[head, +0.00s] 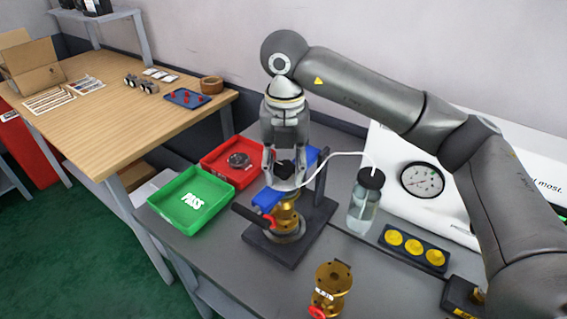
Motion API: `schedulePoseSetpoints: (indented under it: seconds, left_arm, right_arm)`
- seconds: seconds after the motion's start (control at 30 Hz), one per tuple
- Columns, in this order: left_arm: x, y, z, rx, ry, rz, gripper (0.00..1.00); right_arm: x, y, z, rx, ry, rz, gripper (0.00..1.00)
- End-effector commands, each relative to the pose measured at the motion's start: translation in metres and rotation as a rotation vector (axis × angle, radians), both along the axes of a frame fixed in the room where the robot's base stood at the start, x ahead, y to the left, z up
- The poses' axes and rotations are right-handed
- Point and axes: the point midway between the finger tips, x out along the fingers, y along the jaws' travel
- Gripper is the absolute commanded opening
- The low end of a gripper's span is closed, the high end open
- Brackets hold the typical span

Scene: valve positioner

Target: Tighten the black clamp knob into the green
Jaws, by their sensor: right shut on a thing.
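The black clamp knob (284,168) sits at the top of a blue clamp fixture (267,198) on a dark base plate. My right gripper (284,180) comes down on it from above and is shut on the knob, its fingers on either side. A brass valve (286,216) with a red and black handle stands upright in the fixture under the gripper. The fingers hide part of the knob and clamp. I cannot make out a green marking near the knob. My left gripper is not in view.
A green PASS tray (168,216) and a red tray (212,169) lie left of the fixture. A capped bottle (364,205) with a white tube stands close right. Another brass valve (331,283) stands in front. A dial gauge (422,180) is at right.

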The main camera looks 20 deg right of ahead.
Motion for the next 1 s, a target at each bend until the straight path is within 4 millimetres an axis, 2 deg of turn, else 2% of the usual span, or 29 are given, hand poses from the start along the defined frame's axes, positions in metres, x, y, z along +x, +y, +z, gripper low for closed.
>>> schedulePoseSetpoints:
  seconds: [0.17,1.0]
  left_arm:
    - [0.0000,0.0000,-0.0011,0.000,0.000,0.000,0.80]
    - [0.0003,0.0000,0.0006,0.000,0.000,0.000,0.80]
  right_arm:
    - [-0.0017,0.0002,-0.0046,-0.003,0.010,-0.150,0.00]
    - [-0.0029,0.0004,-0.0070,-0.008,0.012,-1.138,0.00]
